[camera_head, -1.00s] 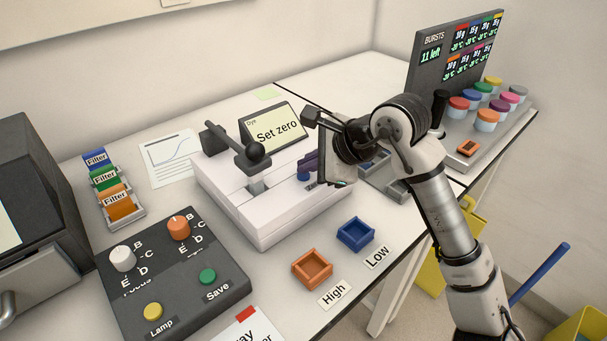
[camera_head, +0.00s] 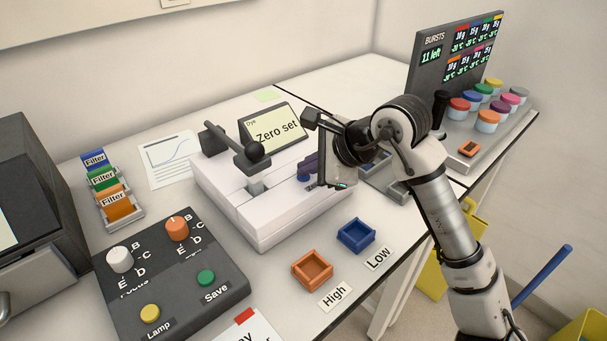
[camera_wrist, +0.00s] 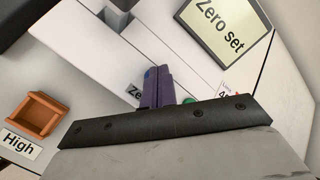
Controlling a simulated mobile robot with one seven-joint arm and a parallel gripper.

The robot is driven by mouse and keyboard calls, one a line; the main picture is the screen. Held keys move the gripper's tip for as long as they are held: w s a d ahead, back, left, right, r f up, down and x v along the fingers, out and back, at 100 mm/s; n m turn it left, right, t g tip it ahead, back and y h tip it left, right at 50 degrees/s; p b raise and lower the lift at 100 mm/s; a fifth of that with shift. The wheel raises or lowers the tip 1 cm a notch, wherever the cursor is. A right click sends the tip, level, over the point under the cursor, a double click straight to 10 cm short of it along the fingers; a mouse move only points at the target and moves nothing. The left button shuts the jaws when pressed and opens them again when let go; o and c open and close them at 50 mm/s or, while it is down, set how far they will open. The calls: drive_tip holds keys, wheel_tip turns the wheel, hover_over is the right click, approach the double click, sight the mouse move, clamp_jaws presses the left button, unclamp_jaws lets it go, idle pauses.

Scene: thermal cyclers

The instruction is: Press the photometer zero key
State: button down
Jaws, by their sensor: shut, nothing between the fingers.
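The photometer (camera_head: 270,215) is a white box with a tilted screen (camera_head: 276,134) behind it that reads "Zero set"; the screen also shows in the wrist view (camera_wrist: 222,28). A blue key (camera_head: 303,178) is on its top, beside a label starting "Ze" in the wrist view (camera_wrist: 133,93). My gripper (camera_head: 310,164) is shut and empty, its purple fingers pointing down at the blue key. In the wrist view the fingertips (camera_wrist: 157,76) overlap the blue key and hide most of it. I cannot tell whether they touch it. A green key (camera_wrist: 189,100) is partly hidden beside the fingers.
A dark lever with a ball knob (camera_head: 236,147) rises from the photometer. An orange tray (camera_head: 312,284) and a blue tray (camera_head: 356,247) stand in front. A dark knob panel (camera_head: 177,298) and filter rack (camera_head: 140,217) are at left. Coloured jars (camera_head: 487,124) stand at right.

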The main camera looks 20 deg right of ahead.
sight(309, 179)
drive_tip(key=shift+r, duration=0.75)
drive_tip(key=shift+r+p, duration=0.8)
drive_tip(key=shift+r, duration=1.75)
